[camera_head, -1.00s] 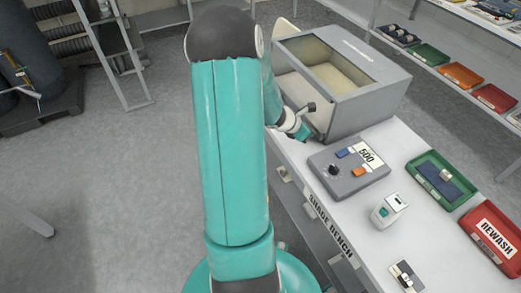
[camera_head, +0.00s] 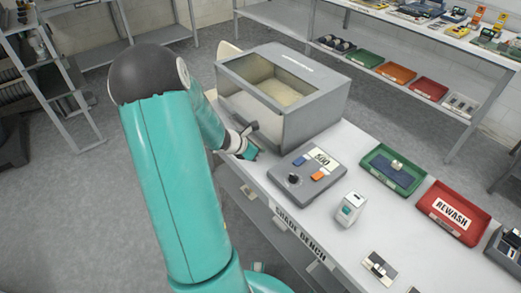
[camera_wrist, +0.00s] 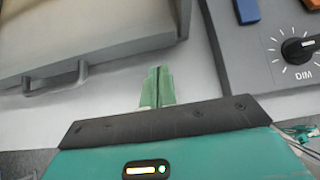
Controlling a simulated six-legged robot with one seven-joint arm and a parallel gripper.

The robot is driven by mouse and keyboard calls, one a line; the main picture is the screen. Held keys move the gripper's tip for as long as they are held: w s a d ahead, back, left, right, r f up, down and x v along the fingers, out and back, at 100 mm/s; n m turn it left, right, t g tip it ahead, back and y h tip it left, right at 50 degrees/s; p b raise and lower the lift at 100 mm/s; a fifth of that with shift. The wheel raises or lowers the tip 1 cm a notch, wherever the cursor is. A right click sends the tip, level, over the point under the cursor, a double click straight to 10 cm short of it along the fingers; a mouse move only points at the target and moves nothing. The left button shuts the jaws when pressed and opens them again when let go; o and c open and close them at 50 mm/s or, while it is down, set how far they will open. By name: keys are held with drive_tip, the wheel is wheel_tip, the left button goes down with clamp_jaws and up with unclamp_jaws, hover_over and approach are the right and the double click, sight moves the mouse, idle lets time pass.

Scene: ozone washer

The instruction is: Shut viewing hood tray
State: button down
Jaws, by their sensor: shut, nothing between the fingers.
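The viewing hood (camera_head: 318,108) is a grey box with a sloped window on the bench, in the upper middle of the head view. The wrist view shows a grey front edge (camera_wrist: 110,55) with a bar handle (camera_wrist: 55,80) at upper left, apparently the hood's tray, with a pale surface behind it. How far the tray stands out is unclear. My gripper (camera_wrist: 157,85) has its green fingers together and empty, over the white bench, right of the handle and apart from it. In the head view my gripper (camera_head: 249,152) is at the hood's near front corner, partly hidden by my wrist.
A grey control box (camera_head: 307,172) with a knob and buttons stands close right of my gripper. A small white device (camera_head: 349,210), a green tray (camera_head: 377,178) and a red REWASH tray (camera_head: 440,222) are further along the bench. Shelving stands behind.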

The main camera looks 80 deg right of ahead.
drive_tip(key=v, duration=1)
drive_tip(key=shift+w+a, duration=0.25)
drive_tip(key=shift+w, duration=0.1)
drive_tip(key=shift+f, duration=0.15)
drive_tip(key=w+a+r+m+t, duration=0.3)
drive_tip(key=w+a+r, duration=0.3)
drive_tip(key=w+a, duration=0.4)
drive_tip(key=w+a+r+m+t, duration=0.3)
drive_tip(key=w+a+r+t, duration=0.15)
drive_tip(key=w+a, duration=0.6)
drive_tip(key=a+r+m+t+y, duration=0.1)
drive_tip(key=a+r+t+y, duration=0.1)
drive_tip(key=a, duration=1.2)
drive_tip(key=a+r+m+t+y, duration=0.2)
drive_tip(key=a+r+y, duration=0.2)
drive_tip(key=a, duration=1)
wheel_tip(320, 180, up, 3)
drive_tip(key=shift+a+f+t+y, duration=0.2)
drive_tip(key=shift+a+t+y, duration=0.1)
drive_tip(key=shift+t, duration=0.05)
drive_tip(key=shift+s, duration=0.15)
